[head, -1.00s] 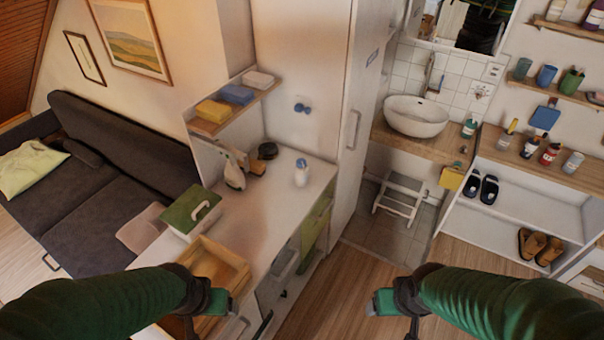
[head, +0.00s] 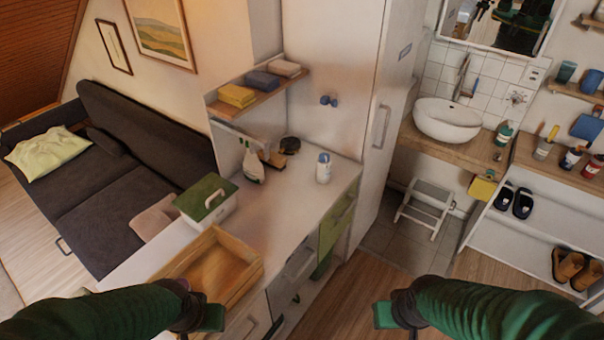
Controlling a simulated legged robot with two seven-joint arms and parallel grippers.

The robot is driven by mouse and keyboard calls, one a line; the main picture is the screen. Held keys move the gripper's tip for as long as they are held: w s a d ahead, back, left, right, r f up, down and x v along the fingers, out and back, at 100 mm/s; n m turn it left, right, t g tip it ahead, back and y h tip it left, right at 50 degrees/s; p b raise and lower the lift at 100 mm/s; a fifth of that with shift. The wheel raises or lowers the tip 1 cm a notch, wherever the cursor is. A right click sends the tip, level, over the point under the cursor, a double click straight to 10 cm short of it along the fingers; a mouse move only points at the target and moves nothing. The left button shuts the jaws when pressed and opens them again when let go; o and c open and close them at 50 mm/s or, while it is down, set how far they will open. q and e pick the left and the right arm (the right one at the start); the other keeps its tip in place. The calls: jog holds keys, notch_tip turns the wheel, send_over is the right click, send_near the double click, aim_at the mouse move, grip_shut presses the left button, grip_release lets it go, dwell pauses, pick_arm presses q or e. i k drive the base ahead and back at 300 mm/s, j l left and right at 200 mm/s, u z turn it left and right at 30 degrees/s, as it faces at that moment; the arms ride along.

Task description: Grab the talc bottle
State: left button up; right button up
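A small white bottle with a blue-grey top (head: 323,168) stands upright on the white counter (head: 290,205); it looks like the talc bottle, though its label is too small to read. My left gripper (head: 212,318) is low in the head view, in front of the wooden tray and well short of the bottle. My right gripper (head: 383,315) is low at right of centre, over the floor and apart from everything. Neither gripper visibly holds anything; their finger gaps are not clear.
A wooden tray (head: 258,272) and a green-lidded box (head: 203,200) occupy the counter's near left. A spray bottle (head: 252,165) and a dark round item (head: 290,145) stand behind, left of the white bottle. A tall white cabinet (head: 345,60) rises behind.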

aim_at(323, 169)
jog(key=i+l+u, duration=0.1)
jog(key=u, duration=0.35)
jog(key=i+l+u, duration=0.1)
jog(key=l+u, duration=0.15)
jog(key=u, duration=0.2)
jog(key=l+u, duration=0.2)
jog(key=u, duration=0.25)
jog(key=i+l+u, duration=0.1)
jog(key=l+u, duration=0.15)
jog(key=u, duration=0.15)
jog(key=l+u, duration=0.25)
jog(key=u, duration=0.2)
